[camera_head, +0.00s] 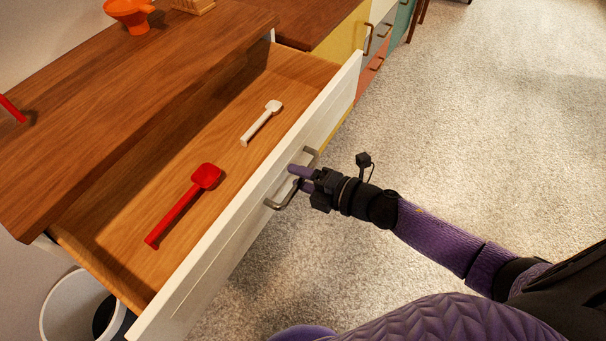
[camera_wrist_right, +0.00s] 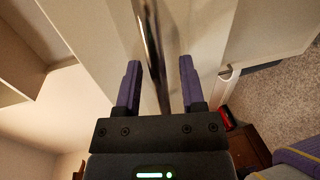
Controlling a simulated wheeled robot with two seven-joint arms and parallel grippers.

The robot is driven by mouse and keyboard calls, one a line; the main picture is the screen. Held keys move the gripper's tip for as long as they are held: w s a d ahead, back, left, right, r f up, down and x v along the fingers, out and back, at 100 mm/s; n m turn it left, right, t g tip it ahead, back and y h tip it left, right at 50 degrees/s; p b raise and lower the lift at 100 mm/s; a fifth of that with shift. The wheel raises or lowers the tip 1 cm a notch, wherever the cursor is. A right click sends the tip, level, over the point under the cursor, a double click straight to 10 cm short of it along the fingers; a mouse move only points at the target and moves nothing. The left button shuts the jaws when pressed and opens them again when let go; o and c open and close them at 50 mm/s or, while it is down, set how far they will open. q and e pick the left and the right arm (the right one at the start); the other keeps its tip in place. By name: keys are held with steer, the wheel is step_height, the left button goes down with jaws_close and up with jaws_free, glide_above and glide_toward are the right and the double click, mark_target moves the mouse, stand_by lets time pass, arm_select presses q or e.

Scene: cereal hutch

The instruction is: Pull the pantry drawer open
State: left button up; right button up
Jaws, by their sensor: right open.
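The pantry drawer (camera_head: 236,221) is pulled well out from the wooden-topped cabinet in the head view. Its white front has a metal bar handle (camera_head: 279,204). A red scoop (camera_head: 185,203) and a white scoop (camera_head: 262,123) lie on the drawer's wooden floor. My right gripper (camera_head: 297,176) is at the handle. In the right wrist view its purple fingers (camera_wrist_right: 160,88) are open, one on each side of the handle bar (camera_wrist_right: 152,48); I see gaps beside the bar. My left gripper is not in view.
The wooden countertop (camera_head: 120,95) holds an orange object (camera_head: 130,14) and a red item at its left edge. A white bin (camera_head: 72,304) stands below the drawer's near left end. More coloured drawers line up beyond. The carpet (camera_head: 480,120) to the right is clear.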

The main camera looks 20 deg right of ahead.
arm_select(q)
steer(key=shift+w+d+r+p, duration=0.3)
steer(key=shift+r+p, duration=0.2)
steer(key=shift+p, duration=0.05)
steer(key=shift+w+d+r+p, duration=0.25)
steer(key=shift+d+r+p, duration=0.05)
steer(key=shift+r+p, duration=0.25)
arm_select(e)
steer(key=v, duration=1)
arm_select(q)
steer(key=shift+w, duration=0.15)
